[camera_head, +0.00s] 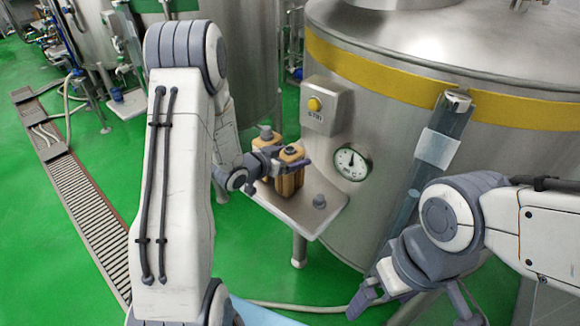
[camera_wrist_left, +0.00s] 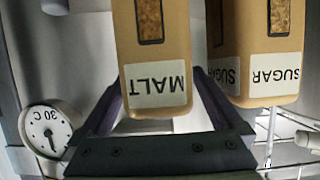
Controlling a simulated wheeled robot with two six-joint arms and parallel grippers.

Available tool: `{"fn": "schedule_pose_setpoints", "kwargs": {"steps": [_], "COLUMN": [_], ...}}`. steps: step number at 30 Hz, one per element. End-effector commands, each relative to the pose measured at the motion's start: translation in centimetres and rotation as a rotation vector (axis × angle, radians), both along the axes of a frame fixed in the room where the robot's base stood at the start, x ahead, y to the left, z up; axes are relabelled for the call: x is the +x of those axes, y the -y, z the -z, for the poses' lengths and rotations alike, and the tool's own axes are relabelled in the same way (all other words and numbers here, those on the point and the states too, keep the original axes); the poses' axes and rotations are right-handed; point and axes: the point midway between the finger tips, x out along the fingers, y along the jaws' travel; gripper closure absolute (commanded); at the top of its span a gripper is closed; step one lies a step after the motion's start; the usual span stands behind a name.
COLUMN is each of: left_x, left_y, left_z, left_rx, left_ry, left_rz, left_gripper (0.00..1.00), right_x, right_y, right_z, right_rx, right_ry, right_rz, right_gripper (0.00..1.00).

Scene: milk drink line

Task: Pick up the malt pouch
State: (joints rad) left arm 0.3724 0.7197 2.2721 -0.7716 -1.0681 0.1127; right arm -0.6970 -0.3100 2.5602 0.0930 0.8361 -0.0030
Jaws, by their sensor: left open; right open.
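My right gripper (camera_head: 415,303) is open and empty at lower right, away from the pouches.
The large steel tank (camera_head: 420,75) stands behind the shelf, with a button box (camera_head: 326,105) and a dial gauge (camera_head: 351,162) close to the pouches. Green floor (camera_head: 255,260) is open at front left.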

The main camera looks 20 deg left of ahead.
Motion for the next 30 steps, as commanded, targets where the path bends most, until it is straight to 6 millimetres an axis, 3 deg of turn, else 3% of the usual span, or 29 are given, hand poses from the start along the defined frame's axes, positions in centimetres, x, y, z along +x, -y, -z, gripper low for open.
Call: {"fn": "schedule_pose_setpoints", "kwargs": {"steps": [5, 13, 14, 21, 30], "left_x": [1.8, 2.1, 2.1, 2.0, 2.1], "left_y": [0.8, 0.9, 0.8, 0.8, 0.8], "left_z": [0.6, 0.9, 0.9, 0.9, 0.7], "left_rx": [0.0, 0.0, 0.0, 0.0, 0.0], "left_ry": [-0.001, 0.0, 0.0, 0.0, 0.004], "left_rz": [0.002, 0.001, 0.001, 0.001, 0.001], "left_gripper": [0.0, 0.0, 0.08, 0.99, 1.0], "right_x": [0.0, 0.0, 0.0, 0.0, 0.0], "right_y": [0.0, 0.0, 0.0, 0.0, 0.0], "right_z": [-1.2, -1.1, -1.1, -1.1, -1.1], "right_rx": [0.0, 0.0, 0.0, 0.0, 0.0], "right_ry": [0.0, 0.0, 0.0, 0.0, 0.0], "right_rz": [-0.002, -0.002, -0.002, -0.002, -0.002], "right_gripper": [0.0, 0.0, 0.0, 0.0, 0.0]}}
